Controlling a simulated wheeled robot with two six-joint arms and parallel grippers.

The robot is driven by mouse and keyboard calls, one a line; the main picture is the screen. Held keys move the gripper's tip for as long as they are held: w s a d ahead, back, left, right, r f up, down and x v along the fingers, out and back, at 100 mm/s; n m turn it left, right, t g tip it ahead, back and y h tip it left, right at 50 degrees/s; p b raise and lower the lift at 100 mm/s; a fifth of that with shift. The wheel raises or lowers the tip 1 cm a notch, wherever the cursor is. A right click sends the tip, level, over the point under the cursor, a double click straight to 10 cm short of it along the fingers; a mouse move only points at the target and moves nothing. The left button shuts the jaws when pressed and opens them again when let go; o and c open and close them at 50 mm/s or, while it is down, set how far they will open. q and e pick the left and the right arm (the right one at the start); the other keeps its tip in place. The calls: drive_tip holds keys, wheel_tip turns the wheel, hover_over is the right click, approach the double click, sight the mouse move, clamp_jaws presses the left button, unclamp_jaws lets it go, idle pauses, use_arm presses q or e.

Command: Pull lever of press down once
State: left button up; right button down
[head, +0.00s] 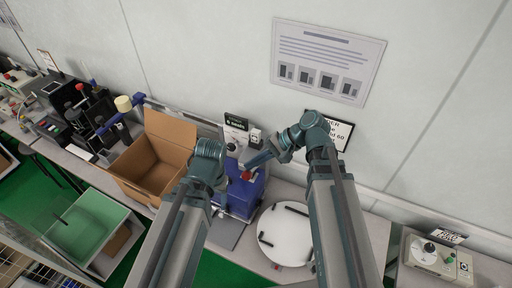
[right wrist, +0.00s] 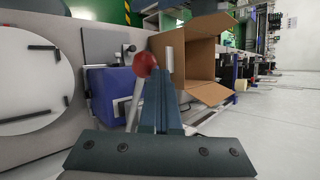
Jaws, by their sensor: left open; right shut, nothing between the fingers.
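The press (head: 242,200) has a blue body and stands on the bench, partly behind my left arm. Its lever ends in a red ball knob (head: 246,175). In the right wrist view, the red knob (right wrist: 146,64) sits on a pale rod beside the blue press body (right wrist: 108,92). My right gripper (head: 250,163) is shut and empty, with its fingertips close to the knob. In the right wrist view, the fingers (right wrist: 161,74) overlap the knob's right edge; I cannot tell whether they touch it. My left arm reaches up in front of the press, and its fingers are hidden.
An open cardboard box (head: 150,170) stands left of the press. A white round disc (head: 286,235) with black bars lies to its right. A beige tester (head: 437,255) is at the far right.

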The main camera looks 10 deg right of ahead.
sight(248, 175)
drive_tip(key=shift+s+a+f+b, duration=0.4)
drive_tip(key=shift+s+f+b, duration=0.15)
drive_tip(key=shift+s, duration=0.05)
drive_tip(key=shift+s+a+f+b, duration=0.35)
drive_tip(key=shift+s+f+b, duration=0.15)
drive_tip(key=shift+s+f, duration=0.1)
idle(1.9)
drive_tip(key=shift+r, duration=0.1)
idle(0.5)
drive_tip(key=w+d+r+p, duration=0.5)
drive_tip(key=w+r+p, duration=0.2)
drive_tip(key=w, duration=0.1)
drive_tip(key=shift+w+d+r+p, duration=0.15)
drive_tip(key=shift+d+r+p, duration=0.1)
drive_tip(key=shift+r+p, duration=0.1)
idle(1.2)
drive_tip(key=w+d+r+p, duration=0.2)
drive_tip(key=w+r+p, duration=0.1)
drive_tip(key=shift+w+d, duration=0.1)
drive_tip(key=shift+w, duration=0.05)
idle(0.6)
idle(0.7)
